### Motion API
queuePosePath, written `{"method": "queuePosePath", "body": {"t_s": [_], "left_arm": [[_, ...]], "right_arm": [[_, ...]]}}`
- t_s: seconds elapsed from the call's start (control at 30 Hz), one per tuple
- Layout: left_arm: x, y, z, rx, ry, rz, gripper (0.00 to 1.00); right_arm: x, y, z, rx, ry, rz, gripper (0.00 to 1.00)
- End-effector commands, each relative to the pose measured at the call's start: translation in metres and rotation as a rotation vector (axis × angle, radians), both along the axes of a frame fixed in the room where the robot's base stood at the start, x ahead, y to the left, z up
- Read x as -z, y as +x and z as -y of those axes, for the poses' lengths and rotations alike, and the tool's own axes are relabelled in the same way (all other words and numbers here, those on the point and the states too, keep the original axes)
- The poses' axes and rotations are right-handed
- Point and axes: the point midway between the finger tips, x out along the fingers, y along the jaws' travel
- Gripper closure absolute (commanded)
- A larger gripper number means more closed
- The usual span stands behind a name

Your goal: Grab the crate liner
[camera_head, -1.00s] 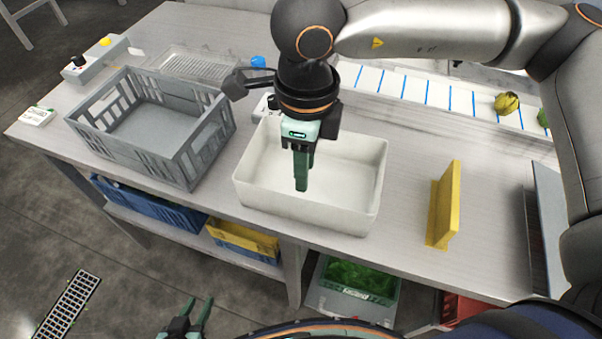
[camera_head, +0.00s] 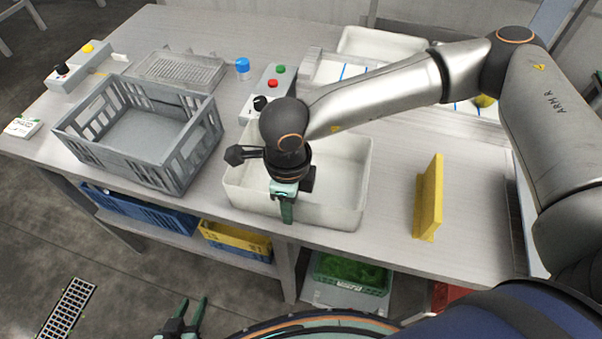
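No thing in view is plainly a crate liner. A small flat white and green pack (camera_head: 22,127) lies at the table's left corner; I cannot tell what it holds. An empty grey slatted crate (camera_head: 150,137) stands on the left of the table, with no liner visible in it. My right gripper (camera_head: 287,212) points down at the front wall of the white tub (camera_head: 345,190), seen edge-on, and shows nothing held. Its finger gap is hidden. My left gripper (camera_head: 190,312) is low at the bottom edge, off the table, with its fingers apart and empty.
A yellow upright piece (camera_head: 430,200) stands right of the tub. A button box (camera_head: 268,95) and a clear tray (camera_head: 180,70) sit behind. Blue (camera_head: 140,210) and yellow (camera_head: 235,240) crates are on the shelf below. A green-filled crate (camera_head: 350,272) stands under the table.

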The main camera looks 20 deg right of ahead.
Motion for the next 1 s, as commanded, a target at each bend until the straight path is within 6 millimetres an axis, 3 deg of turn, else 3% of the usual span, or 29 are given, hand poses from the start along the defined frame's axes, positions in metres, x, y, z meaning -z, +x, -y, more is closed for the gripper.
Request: {"method": "queuePosePath", "body": {"t_s": [0.3, 0.63, 1.0], "left_arm": [[-0.0005, 0.0, 0.0004, 0.0, 0.0, 0.0, 0.62], [-0.0007, -0.0001, 0.0006, 0.0, -0.001, 0.0, 0.62], [-0.0008, 0.0001, 0.0006, 0.0, -0.002, 0.001, 0.62]], "right_arm": [[0.0063, 0.0001, 0.0003, 0.0, 0.0, 0.0, 0.62], [0.0059, 0.0001, 0.0002, 0.0, -0.001, 0.001, 0.99], [0.0057, 0.0002, 0.0002, 0.0, -0.001, 0.001, 1.0]]}}
